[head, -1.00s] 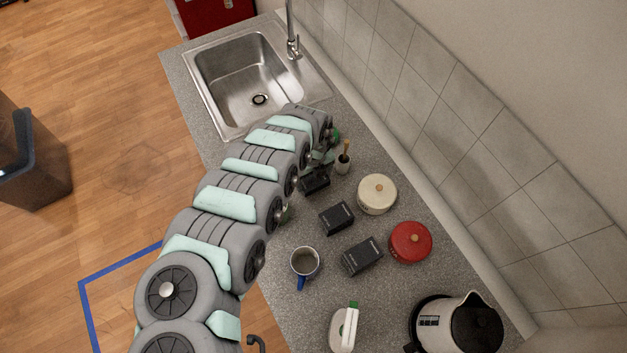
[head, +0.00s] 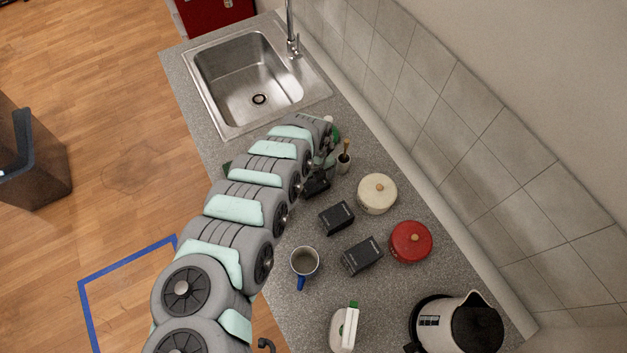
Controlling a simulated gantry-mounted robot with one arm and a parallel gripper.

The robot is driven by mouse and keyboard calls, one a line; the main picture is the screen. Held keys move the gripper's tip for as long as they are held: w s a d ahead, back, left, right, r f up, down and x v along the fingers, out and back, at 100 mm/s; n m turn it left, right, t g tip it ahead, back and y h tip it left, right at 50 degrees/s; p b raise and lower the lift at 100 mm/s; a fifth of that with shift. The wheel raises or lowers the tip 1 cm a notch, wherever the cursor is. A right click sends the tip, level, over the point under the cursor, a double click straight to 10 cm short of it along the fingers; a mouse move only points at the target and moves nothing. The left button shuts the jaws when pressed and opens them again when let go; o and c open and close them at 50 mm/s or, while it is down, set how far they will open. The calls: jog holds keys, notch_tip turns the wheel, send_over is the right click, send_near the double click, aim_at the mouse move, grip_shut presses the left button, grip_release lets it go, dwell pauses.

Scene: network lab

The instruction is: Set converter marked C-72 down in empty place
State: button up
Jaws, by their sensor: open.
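Three black box-shaped converters lie in a row on the grey speckled counter. One (head: 316,186) is right by my gripper, one (head: 337,218) is in the middle, and one (head: 362,257) is nearest the kettle. Their labels are too small to read, so I cannot tell which is C-72. My gripper (head: 323,166) is at the far end of the row, pointing down just above or at the far converter. It is open; its fingers are partly hidden by my arm. Whether they still touch that converter I cannot tell. I cannot make out a marked empty place.
A cream lidded pot (head: 377,194) and a red lidded pot (head: 411,242) stand right of the row. A small holder (head: 343,163) stands close beside my gripper. A mug (head: 304,262), a white-green item (head: 344,328) and a kettle (head: 470,325) are nearer. The sink (head: 245,85) is beyond.

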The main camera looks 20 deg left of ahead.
aim_at(313, 182)
notch_tip(313, 182, up, 12)
jog(key=shift+r, duration=0.15)
dwell(0.6)
dwell(0.4)
